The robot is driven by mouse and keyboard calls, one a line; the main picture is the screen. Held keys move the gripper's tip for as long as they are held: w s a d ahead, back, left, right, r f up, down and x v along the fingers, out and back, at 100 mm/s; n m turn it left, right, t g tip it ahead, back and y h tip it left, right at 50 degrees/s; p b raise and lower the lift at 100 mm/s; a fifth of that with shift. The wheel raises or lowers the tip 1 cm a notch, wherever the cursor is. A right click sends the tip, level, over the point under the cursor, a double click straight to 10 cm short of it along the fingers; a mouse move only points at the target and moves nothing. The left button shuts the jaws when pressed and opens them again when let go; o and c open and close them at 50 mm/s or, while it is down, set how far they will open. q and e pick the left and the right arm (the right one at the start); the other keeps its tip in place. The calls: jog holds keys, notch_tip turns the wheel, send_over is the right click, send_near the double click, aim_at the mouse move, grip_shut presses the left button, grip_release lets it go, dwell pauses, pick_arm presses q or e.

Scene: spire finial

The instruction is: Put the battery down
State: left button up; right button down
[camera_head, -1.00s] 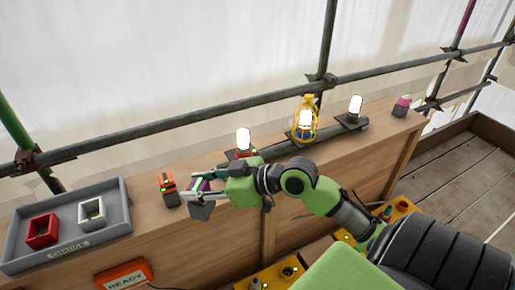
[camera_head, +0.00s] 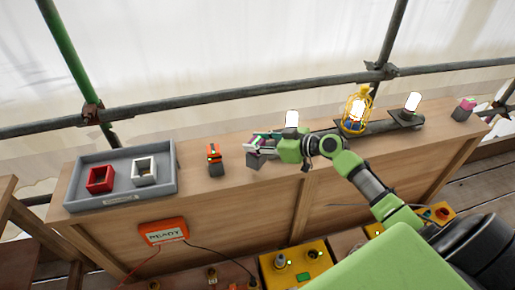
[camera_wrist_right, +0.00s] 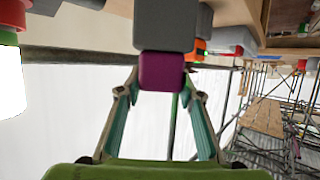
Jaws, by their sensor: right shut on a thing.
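The battery, a grey block (camera_head: 254,160) with a purple end, is in my right gripper (camera_head: 260,142) over the front edge of the wooden bench top. In the right wrist view the purple end (camera_wrist_right: 161,71) lies between the two fingertips (camera_wrist_right: 160,84), with the grey part (camera_wrist_right: 166,25) beyond them. The fingers are shut on the purple end. I cannot tell whether the grey part touches the bench. My left gripper is not in view.
An orange-and-black block (camera_head: 215,158) stands left of my gripper. A grey tray (camera_head: 120,200) holds a red and a white socket at the left. Right are lit lamps, a yellow caged lantern (camera_head: 356,112) and a pink-topped block (camera_head: 464,108). A READY box (camera_head: 164,232) hangs on the bench front.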

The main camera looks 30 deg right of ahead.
jog(key=shift+w+d+f, duration=0.25)
jog(key=shift+w+f, duration=0.05)
jog(key=shift+f, duration=0.1)
notch_tip(320, 180, down, 2)
jog(key=shift+f+p, duration=0.1)
jog(key=shift+p, duration=0.55)
jog(key=shift+f, duration=0.55)
jog(key=c, duration=1.4)
grip_release()
